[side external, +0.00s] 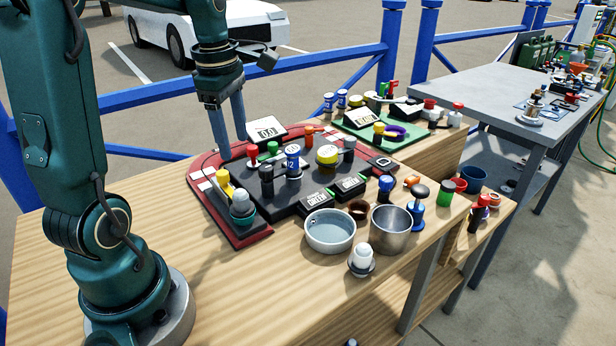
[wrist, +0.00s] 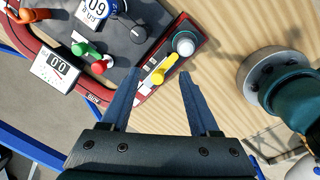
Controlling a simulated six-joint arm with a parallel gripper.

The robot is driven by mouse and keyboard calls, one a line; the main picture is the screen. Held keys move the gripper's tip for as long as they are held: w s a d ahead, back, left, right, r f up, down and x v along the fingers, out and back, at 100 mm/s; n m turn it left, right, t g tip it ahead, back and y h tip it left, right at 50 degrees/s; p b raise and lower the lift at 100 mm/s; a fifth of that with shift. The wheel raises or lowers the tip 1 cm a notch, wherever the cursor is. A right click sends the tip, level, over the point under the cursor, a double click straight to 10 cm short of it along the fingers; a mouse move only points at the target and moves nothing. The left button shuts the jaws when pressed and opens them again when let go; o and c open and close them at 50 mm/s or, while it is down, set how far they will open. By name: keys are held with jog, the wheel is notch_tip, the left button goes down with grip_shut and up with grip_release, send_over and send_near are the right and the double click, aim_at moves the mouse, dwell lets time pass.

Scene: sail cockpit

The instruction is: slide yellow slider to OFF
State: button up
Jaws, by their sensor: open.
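The yellow slider (side external: 224,181) stands at the near-left end of the dark red-edged panel (side external: 237,233). In the wrist view the yellow slider (wrist: 164,69) appears between my fingertips, beside a white-topped knob (wrist: 184,44). My gripper (side external: 231,140) is open and empty, pointing down above the panel's left side. It looks higher than the slider and apart from it. My gripper's two fingers (wrist: 160,74) show in the wrist view with a wide gap. I cannot read an OFF mark at the slider.
Red and green levers (wrist: 89,56) and a small display (wrist: 55,69) are close to the slider. A metal bowl (side external: 330,231) and cup (side external: 391,229) stand in front of the panel. The near-left wooden tabletop (side external: 190,260) is bare. Blue railing (side external: 340,60) runs behind.

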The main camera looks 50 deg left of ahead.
jog(key=n+g, duration=0.1)
jog(key=n, duration=0.1)
send_over(222, 173)
notch_tip(222, 173, down, 3)
jog(key=shift+w+f+h, duration=0.1)
jog(key=shift+h, duration=0.3)
jog(key=shift+f, duration=2.45)
grip_shut()
